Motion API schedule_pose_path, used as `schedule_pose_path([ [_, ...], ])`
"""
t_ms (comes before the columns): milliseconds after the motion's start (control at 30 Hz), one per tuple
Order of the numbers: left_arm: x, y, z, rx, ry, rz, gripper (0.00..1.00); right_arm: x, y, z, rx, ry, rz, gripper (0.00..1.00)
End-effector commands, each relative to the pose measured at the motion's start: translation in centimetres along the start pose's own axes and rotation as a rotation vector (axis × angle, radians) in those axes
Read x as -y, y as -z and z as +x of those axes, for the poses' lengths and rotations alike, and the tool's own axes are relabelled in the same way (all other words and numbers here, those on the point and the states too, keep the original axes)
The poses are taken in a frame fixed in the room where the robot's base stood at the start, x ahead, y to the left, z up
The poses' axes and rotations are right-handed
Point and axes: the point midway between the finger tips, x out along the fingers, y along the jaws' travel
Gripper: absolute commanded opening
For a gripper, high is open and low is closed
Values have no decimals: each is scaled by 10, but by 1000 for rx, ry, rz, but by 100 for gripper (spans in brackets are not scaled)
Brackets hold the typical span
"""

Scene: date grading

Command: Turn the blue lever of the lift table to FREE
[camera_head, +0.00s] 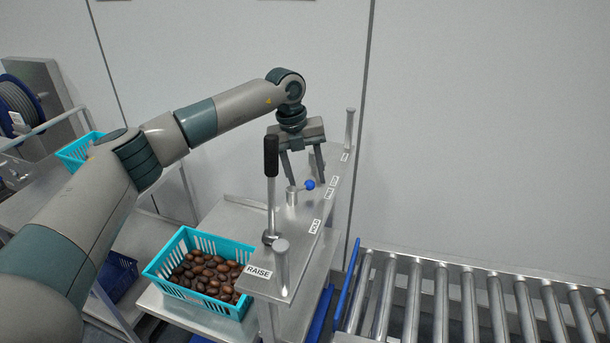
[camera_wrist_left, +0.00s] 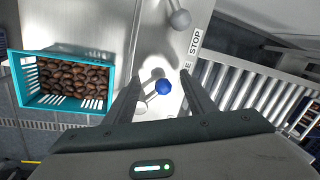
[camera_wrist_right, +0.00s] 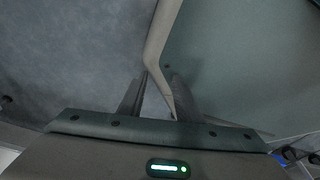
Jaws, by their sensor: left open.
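The blue lever ends in a small blue ball knob (camera_head: 310,185). It stands on a metal post (camera_head: 292,197) on the lift table's narrow top plate (camera_head: 283,211), and its arm points right toward the labelled edge. My left gripper (camera_head: 307,181) is open and points down at the knob. In the left wrist view the blue knob (camera_wrist_left: 162,87) shows between the two fingers, with no visible contact. Small labels lie beside it, too small to read surely; one ends in E. My right gripper (camera_wrist_right: 159,78) shows only in its wrist view, its fingers apart.
An upright black-handled lever (camera_head: 271,157) stands left of the blue lever, near the labels RAISE (camera_head: 258,271) and HOLD (camera_head: 315,227). A turquoise crate of dates (camera_head: 158,269) sits below left. A roller conveyor (camera_head: 470,300) runs at the right, and a wall stands behind.

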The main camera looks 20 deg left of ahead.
Motion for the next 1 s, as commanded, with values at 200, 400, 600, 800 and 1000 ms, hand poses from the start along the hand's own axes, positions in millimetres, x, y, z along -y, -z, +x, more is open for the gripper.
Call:
schedule_pose_path([
  [200,0,0,-13,1,1,0,50,0,8,5,-22,0,1,31],
  [400,-1,-1,-43,4,3,-1,50,5,43,9,-104,5,-1,31],
  [600,-2,-1,-83,4,2,-2,50,13,85,10,-203,15,-1,31],
  [800,-2,-1,-124,4,2,-3,50,19,119,8,-284,22,-1,31],
  [1000,-3,-1,-156,3,1,-3,50,23,142,4,-340,26,0,31],
])
